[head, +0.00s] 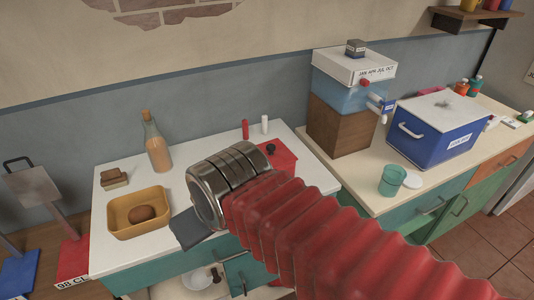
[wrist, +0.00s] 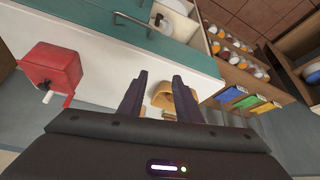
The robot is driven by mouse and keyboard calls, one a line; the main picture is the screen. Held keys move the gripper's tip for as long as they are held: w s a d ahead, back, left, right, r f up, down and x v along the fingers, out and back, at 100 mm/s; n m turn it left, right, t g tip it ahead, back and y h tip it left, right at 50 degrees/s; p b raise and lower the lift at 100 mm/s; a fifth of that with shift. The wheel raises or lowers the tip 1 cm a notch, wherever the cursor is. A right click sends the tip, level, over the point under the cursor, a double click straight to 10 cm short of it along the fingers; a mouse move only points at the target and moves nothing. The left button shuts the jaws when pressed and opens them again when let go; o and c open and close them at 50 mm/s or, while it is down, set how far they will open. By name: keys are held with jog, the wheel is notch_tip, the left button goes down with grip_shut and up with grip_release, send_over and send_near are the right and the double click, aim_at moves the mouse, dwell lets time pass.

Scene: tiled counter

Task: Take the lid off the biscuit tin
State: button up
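A blue box with a white lid and a small knob (head: 432,140) stands on the right counter in the head view. It has a side handle and a label too small to read; I cannot tell for sure that it is the biscuit tin. Its lid is seated on it. My gripper (wrist: 160,80) is open and empty in the wrist view, its two dark fingers apart. In the head view it is mostly hidden behind my wrist, above the front of the left counter and far left of the blue box. The yellow tray (wrist: 163,93) shows beyond the fingers.
A water dispenser (head: 345,94) on a wooden block stands left of the blue box, with a teal cup (head: 393,180) in front. The left counter holds a bottle (head: 157,150), bread (head: 114,178) and a red cranked box (wrist: 53,70). Its middle is partly clear.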

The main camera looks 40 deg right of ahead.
jog(key=shift+o, duration=1.4)
jog(key=shift+w+d+r, duration=0.15)
jog(key=shift+o, duration=0.4)
jog(key=w+d+r+m, duration=0.1)
jog(key=w+d+r, duration=0.2)
jog(key=w+d, duration=0.1)
jog(key=shift+w+d+h, duration=0.15)
jog(key=shift+d+h, duration=0.25)
jog(key=shift+d, duration=0.05)
jog(key=w+d+r+m, duration=0.1)
jog(key=w+d, duration=0.1)
jog(key=d, duration=0.6)
jog(key=w+d+r+m+g, duration=0.1)
jog(key=w+d+r+m, duration=0.1)
jog(key=d, duration=0.6)
jog(key=w+d+r+m+h, duration=0.1)
jog(key=w+d, duration=0.1)
jog(key=d, duration=0.6)
jog(key=shift+w+r+g, duration=0.3)
jog(key=shift+w, duration=0.05)
send_over(271, 152)
jog(key=s, duration=0.1)
jog(key=shift+s+a+f, duration=0.1)
jog(key=shift+f, duration=1.9)
jog(key=shift+s+f, duration=0.1)
jog(key=shift+f, duration=1.9)
